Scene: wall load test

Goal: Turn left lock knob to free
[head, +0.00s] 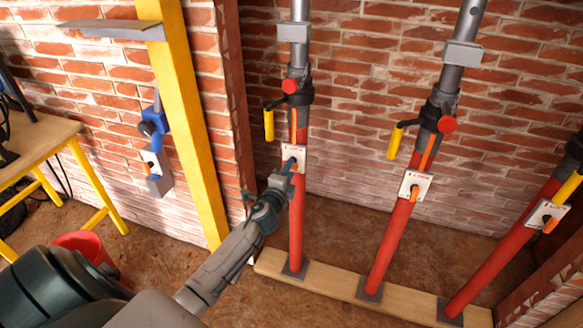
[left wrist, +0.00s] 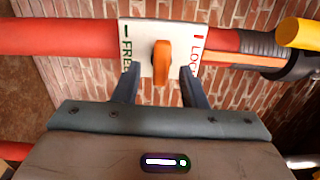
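The left lock knob (left wrist: 161,62) is orange and sits on a white plate (head: 294,153) on the leftmost red prop (head: 296,215). In the left wrist view the plate (left wrist: 145,35) reads FREE on the left and LOCK, partly hidden, on the right. The knob stands crosswise to the prop, between the two words. My left gripper (head: 286,172) is at the plate. In the left wrist view its fingers (left wrist: 160,80) are apart, one on each side of the knob, with a visible gap on both sides. My right gripper is not in view.
Two more red props, a middle one (head: 393,245) and a right one (head: 495,265), carry similar plates. All stand on a wooden board (head: 330,291) before a brick wall. A yellow post (head: 185,110) stands left, a red bucket (head: 85,245) and a wooden table (head: 35,140) farther left.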

